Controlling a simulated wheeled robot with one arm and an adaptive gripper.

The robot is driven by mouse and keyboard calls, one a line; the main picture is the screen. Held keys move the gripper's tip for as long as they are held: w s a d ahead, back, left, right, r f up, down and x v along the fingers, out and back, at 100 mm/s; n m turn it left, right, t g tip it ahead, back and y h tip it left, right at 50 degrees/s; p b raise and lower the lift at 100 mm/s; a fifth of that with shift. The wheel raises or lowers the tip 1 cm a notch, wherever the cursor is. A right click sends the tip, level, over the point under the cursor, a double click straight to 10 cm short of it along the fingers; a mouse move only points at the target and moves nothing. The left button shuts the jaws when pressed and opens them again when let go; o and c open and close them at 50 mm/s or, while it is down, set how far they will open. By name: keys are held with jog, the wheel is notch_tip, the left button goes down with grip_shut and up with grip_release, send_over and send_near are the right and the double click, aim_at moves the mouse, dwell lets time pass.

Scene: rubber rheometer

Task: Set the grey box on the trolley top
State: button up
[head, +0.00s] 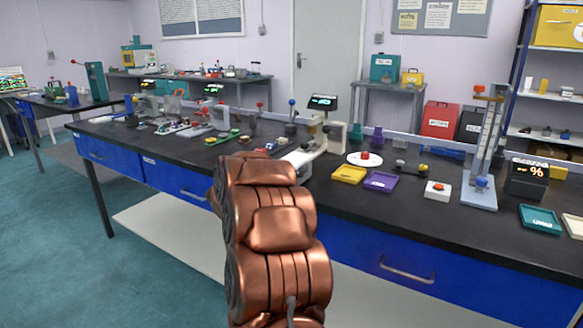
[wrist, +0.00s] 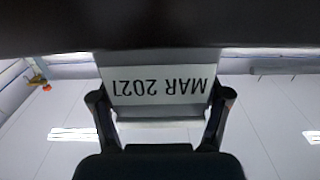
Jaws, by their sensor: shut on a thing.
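In the wrist view, my gripper (wrist: 160,100) has a dark finger on each side of a grey box (wrist: 158,70) and is shut on it. The box bears a white label with upside-down text that reads MAR and a year, perhaps 2027. The upper part of the wrist view is dark. In the head view my copper-coloured arm rises in the middle foreground, and my gripper and the box cannot be seen there. A small grey stand (head: 397,86) at the back wall carries a green box and a yellow box; I cannot tell whether it is the trolley.
A long black-topped bench (head: 430,225) with blue drawers crosses the view, crowded with instruments and small trays. A yellow tray (head: 349,174) and a purple tray (head: 381,181) lie near its middle. Shelves (head: 550,98) stand at right. Green floor (head: 50,240) is clear at left.

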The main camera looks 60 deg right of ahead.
jog(key=shift+f, duration=0.2)
dwell(0.3)
jog(key=o, duration=1.7)
jog(key=shift+o, duration=0.2)
jog(key=shift+f+b, duration=0.2)
jog(key=shift+b, duration=0.4)
jog(key=shift+a, duration=0.1)
jog(key=s+a, duration=0.1)
jog(key=a, duration=0.6)
jog(key=shift+a+f+p, duration=0.3)
jog(key=shift+p, duration=0.15)
